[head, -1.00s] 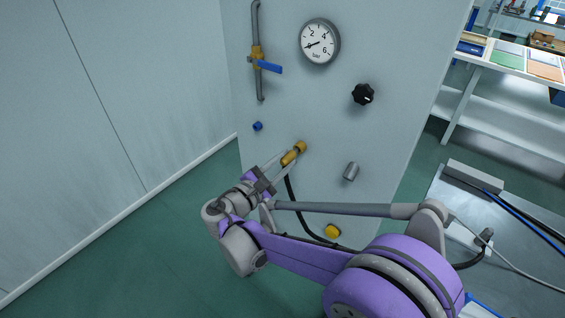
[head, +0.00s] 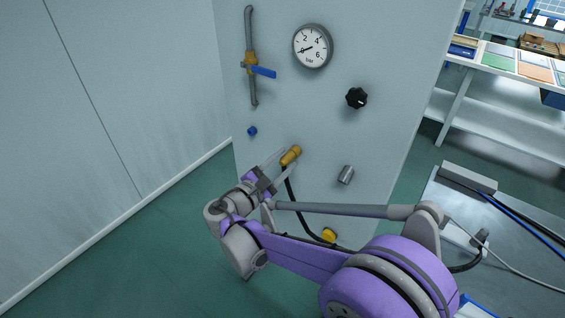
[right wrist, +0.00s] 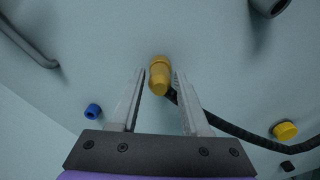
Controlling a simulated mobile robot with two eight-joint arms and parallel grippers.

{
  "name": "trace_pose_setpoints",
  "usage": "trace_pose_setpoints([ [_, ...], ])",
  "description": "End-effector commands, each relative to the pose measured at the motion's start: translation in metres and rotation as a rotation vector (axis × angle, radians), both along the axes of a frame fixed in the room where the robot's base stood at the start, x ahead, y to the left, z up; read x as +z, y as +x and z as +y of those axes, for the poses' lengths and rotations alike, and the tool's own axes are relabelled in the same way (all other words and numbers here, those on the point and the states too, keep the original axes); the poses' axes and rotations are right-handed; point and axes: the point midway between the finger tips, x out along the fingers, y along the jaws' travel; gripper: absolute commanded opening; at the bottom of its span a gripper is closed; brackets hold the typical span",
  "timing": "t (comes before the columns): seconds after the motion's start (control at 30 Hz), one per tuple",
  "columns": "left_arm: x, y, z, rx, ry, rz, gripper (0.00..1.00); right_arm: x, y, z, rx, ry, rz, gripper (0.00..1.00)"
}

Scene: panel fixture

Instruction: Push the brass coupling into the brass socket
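The brass coupling (right wrist: 159,84) sits end to end against the brass socket (right wrist: 160,62) on the grey panel, in line with it; no gap shows between them. In the head view they look like one short brass piece (head: 290,156). A black hose (right wrist: 215,122) runs from the coupling to the lower right. My right gripper (right wrist: 158,74) is open, its two fingers on either side of the coupling with a clear gap on each side; it also shows in the head view (head: 284,159). My left gripper is not in view.
The panel (head: 300,110) carries a gauge (head: 312,46), a blue-handled valve (head: 262,71), a black knob (head: 357,98), a grey stub (head: 346,174), a blue cap (head: 252,131) and a yellow button (head: 328,235). A metal bench (head: 500,225) stands at the right.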

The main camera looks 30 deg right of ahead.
Motion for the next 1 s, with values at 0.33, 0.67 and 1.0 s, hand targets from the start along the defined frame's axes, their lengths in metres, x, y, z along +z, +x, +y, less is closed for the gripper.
trace_pose_setpoints([
  [0.33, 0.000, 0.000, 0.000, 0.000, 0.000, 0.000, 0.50, 0.000, 0.000, 0.000, 0.001, 0.001, 0.000, 0.65],
  [0.67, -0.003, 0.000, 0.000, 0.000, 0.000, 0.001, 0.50, -0.001, -0.015, 0.039, 0.005, 0.001, 0.000, 0.65],
  [1.0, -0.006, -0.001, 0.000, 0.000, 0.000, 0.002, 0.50, -0.001, -0.037, 0.093, 0.003, 0.001, 0.000, 0.65],
])
